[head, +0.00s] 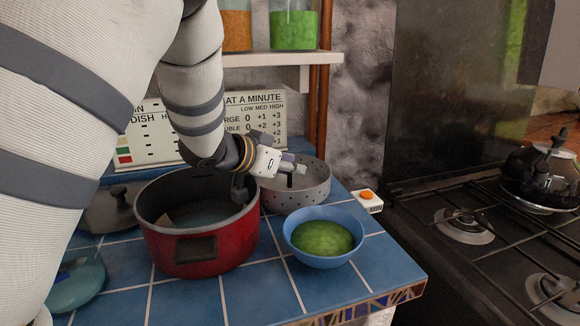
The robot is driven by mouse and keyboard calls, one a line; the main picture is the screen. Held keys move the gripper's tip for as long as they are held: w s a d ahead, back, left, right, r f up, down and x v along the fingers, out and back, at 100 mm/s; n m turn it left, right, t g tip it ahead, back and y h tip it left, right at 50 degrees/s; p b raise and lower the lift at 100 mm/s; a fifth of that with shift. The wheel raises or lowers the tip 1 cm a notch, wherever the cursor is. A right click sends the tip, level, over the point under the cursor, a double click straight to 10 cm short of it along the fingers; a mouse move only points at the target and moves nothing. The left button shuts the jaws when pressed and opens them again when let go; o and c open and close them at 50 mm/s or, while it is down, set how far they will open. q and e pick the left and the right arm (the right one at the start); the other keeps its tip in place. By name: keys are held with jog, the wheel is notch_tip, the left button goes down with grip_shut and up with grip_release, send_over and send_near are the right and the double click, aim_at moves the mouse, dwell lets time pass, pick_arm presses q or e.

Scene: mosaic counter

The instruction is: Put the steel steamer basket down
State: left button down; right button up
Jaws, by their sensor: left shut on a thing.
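The steel steamer basket (306,190) is a grey perforated bowl at the back of the blue tiled counter, right of the red pot. My left gripper (290,168) reaches over the pot from the left and is shut on the basket near its left rim. The basket looks about level, and its lower left part is hidden behind the pot and the blue bowl. I cannot tell whether its base touches the tiles. My right gripper does not show.
The open red pot (196,240) stands left of the basket. A blue bowl of green food (298,248) stands in front of it. A small white box with an orange knob (368,202) is at right, beside the stove (480,250). Front right tiles are clear.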

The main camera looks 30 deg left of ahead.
pick_arm(q)
jog(key=shift+r, duration=0.15)
jog(key=c, duration=1.4)
grip_release()
jog(key=shift+s+r, duration=0.15)
jog(key=shift+s, duration=0.05)
jog(key=v, duration=1.1)
jog(key=shift+s, duration=0.35)
